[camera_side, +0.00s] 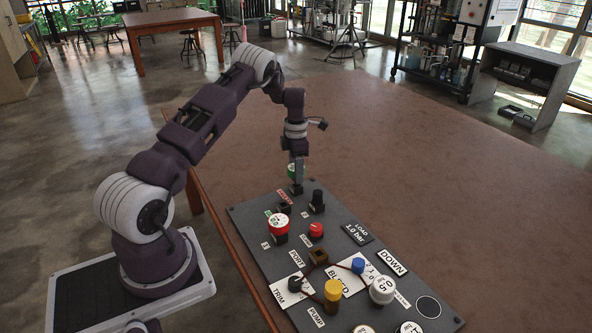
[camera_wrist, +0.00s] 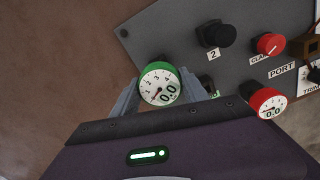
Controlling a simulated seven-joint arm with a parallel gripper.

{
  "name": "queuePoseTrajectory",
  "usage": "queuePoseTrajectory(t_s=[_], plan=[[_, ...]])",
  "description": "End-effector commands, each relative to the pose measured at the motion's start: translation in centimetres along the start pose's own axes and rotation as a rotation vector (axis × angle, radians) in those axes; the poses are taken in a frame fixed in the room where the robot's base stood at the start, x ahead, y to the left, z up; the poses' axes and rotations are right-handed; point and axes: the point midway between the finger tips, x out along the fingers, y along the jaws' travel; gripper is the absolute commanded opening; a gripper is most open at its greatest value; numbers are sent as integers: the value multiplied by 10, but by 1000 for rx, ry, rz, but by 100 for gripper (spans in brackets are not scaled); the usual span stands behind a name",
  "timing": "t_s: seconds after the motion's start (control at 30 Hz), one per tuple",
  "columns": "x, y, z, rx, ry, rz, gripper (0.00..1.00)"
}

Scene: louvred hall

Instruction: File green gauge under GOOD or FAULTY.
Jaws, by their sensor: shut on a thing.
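The green gauge (camera_wrist: 159,86) has a green rim and a white dial showing 0.0. My gripper (camera_wrist: 160,92) is shut on it, one finger at each side. In the side view the gauge (camera_side: 293,171) is mostly hidden by my gripper (camera_side: 296,184), over the board's far end. I cannot tell whether it touches the board. A small red label (camera_side: 285,196) and a small green label (camera_side: 268,212) lie near it, with a dark block (camera_side: 284,208) between them. Their words are too small to read. The brown port block (camera_side: 318,256) stands mid-board.
The grey board (camera_side: 246,215) lies on the brown table (camera_side: 440,180). A red gauge (camera_side: 278,224), black knob (camera_side: 317,202), red knob (camera_side: 316,230), yellow knob (camera_side: 332,290), blue knob (camera_side: 358,265) and white gauge (camera_side: 382,290) stand on it. The table right of the board is clear.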

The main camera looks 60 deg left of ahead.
Motion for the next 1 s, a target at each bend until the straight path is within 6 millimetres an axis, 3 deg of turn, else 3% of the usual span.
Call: queuePoseTrajectory(t_s=[0.37, 1.0], plan=[[0, 0, 0, -1, 0, 0, 0], [22, 0, 0, 0, 0, 0, 0]])
